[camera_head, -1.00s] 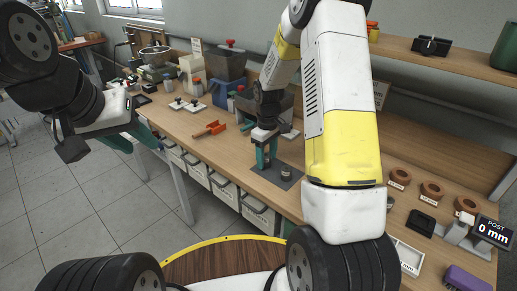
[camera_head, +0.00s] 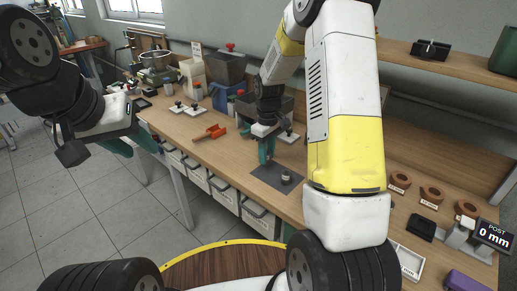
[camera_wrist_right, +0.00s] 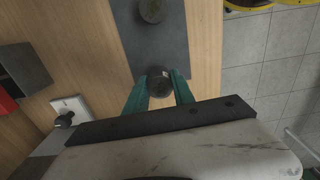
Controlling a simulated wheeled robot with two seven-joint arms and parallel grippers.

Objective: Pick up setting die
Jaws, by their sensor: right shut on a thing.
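My right gripper (camera_wrist_right: 159,88) has its teal fingers shut on a dark round die (camera_wrist_right: 158,76), seen at the near edge of the dark grey mat (camera_wrist_right: 170,42) in the right wrist view. In the head view this gripper (camera_head: 266,154) is over the left part of the mat (camera_head: 267,178), and I cannot make out the held die there. A second short round piece (camera_head: 286,177) stands on the mat, apart from the fingers; it also shows in the wrist view (camera_wrist_right: 151,10). My left gripper (camera_head: 132,143) hangs beyond the bench's left front, its teal fingers apart and empty.
An orange scoop (camera_head: 211,133) lies left of the mat. Several white-based knobs stand behind it. A hopper (camera_head: 228,68) and bins stand at the back.

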